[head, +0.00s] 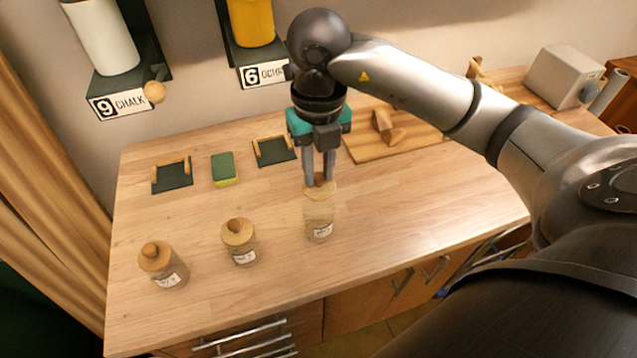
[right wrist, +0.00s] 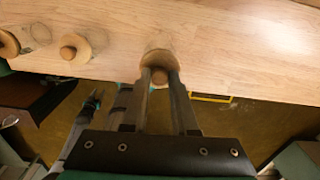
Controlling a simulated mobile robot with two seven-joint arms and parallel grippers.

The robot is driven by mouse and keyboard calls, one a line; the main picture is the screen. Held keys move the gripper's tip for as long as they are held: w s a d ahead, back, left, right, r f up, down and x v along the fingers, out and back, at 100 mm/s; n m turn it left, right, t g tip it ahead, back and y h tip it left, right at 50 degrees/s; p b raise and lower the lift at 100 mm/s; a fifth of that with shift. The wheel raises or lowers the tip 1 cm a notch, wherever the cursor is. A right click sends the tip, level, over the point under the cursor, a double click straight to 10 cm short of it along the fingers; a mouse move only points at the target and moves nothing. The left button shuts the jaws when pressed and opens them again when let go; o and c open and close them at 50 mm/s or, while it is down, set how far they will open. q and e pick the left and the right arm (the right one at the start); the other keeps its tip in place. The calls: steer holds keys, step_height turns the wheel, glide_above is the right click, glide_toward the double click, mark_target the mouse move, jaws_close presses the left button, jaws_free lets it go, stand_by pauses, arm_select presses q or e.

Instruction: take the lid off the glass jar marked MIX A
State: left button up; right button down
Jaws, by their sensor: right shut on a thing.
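The glass jar (head: 319,225) on the right of a row of three stands upright, a white label on its front; its lettering is too small to read surely. My right gripper (head: 319,183) is shut on the knob of a round wooden lid (head: 319,192). In the right wrist view the lid (right wrist: 160,60) shows between the fingertips (right wrist: 160,77). The lid appears raised a little above the jar, directly over its mouth.
Two more lidded jars stand to the left, a middle one (head: 244,257) and a left one (head: 171,278). Behind are a green-yellow sponge (head: 225,168), two dark holders (head: 172,176) (head: 273,151) and a wooden board (head: 362,153). The wooden tabletop (head: 430,205) is clear to the right.

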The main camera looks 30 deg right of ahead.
mark_target(319, 176)
step_height(319, 176, up, 14)
steer(key=p, duration=0.3)
steer(key=shift+r, duration=0.1)
